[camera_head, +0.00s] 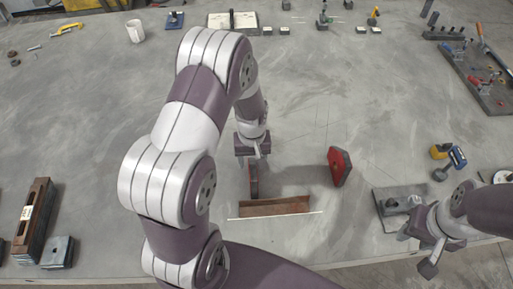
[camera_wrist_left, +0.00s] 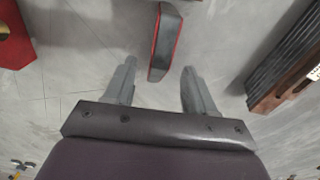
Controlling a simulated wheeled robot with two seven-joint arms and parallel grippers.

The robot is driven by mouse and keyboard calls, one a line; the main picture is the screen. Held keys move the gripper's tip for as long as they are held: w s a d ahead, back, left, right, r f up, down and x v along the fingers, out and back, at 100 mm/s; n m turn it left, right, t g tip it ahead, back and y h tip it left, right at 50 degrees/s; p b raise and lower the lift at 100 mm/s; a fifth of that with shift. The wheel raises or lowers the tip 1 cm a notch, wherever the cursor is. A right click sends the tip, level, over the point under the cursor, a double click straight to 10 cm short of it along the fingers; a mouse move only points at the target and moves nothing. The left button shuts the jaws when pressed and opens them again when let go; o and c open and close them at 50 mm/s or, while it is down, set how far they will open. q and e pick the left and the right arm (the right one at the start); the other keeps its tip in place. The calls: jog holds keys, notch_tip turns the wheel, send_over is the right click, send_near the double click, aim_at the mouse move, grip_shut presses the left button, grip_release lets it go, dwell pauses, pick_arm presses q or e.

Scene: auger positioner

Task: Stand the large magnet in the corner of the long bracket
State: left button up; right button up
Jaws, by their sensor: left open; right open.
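Another red magnet (camera_head: 340,166) stands apart to the right, behind the bracket. I cannot tell surely which is larger. My left gripper (camera_head: 252,150) is open above the left magnet. In the left wrist view that magnet (camera_wrist_left: 165,45) appears beyond the gap between the open fingers (camera_wrist_left: 158,85). My right gripper (camera_head: 418,254) is open and empty at the right front.
A grey plate with a clamp block (camera_head: 388,221) lies beside my right gripper. A yellow and blue tool (camera_head: 449,156) stands behind it. A long rusty bar (camera_head: 33,220) and a dark block (camera_head: 58,252) stand at the left. The right middle is mostly clear.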

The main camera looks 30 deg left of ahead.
pick_arm(q)
notch_tip(320, 180, down, 8)
jog(key=shift+r, duration=0.25)
grip_shut()
jog(key=shift+w+r, duration=0.1)
dwell(1.2)
jog(key=shift+s+d+p, duration=0.35)
jog(key=shift+s+p, duration=0.15)
jog(key=shift+s, duration=0.1)
dwell(0.5)
jog(key=shift+o, duration=0.4)
grip_release()
